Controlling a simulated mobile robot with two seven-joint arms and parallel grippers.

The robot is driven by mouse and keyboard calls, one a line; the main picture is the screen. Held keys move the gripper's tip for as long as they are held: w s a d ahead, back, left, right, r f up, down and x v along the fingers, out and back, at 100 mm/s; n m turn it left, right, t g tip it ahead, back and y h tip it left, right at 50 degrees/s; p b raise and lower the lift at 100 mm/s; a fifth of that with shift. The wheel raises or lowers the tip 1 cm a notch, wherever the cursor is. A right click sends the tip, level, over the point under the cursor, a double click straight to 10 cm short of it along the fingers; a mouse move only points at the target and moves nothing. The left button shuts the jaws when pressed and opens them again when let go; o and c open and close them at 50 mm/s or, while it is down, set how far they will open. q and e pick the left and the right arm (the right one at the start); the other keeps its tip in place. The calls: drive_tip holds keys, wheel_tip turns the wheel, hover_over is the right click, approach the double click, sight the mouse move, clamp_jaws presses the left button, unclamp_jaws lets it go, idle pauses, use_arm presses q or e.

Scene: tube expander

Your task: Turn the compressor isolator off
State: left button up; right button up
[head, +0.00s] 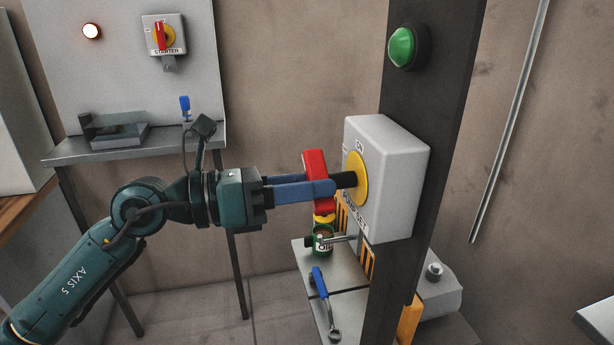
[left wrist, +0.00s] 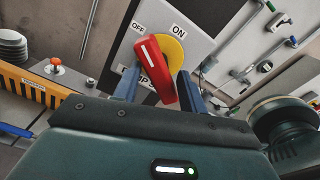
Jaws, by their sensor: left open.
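The compressor isolator is a grey box (head: 386,190) on a dark post, with a yellow disc (head: 357,179) and a red handle (head: 315,163) standing out from it. In the head view the handle stands roughly upright. The left wrist view shows the red handle (left wrist: 153,66) with a white stripe, below OFF and ON labels. The stripe's upper end appears nearer OFF there, but the angled view leaves the setting uncertain. My left gripper (head: 325,188) is open, its blue fingers on either side of the handle; contact cannot be told. My right gripper is not in view.
A second red-handled switch labelled STARTER (head: 161,42) is on the back panel. A green button (head: 402,47) is above the isolator on the post (head: 440,60). A bench (head: 75,153) stands behind my arm.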

sight(354, 179)
use_arm(q)
drive_tip(key=shift+p+x, duration=0.95)
drive_tip(key=shift+x, duration=0.8)
drive_tip(key=shift+c, duration=0.5)
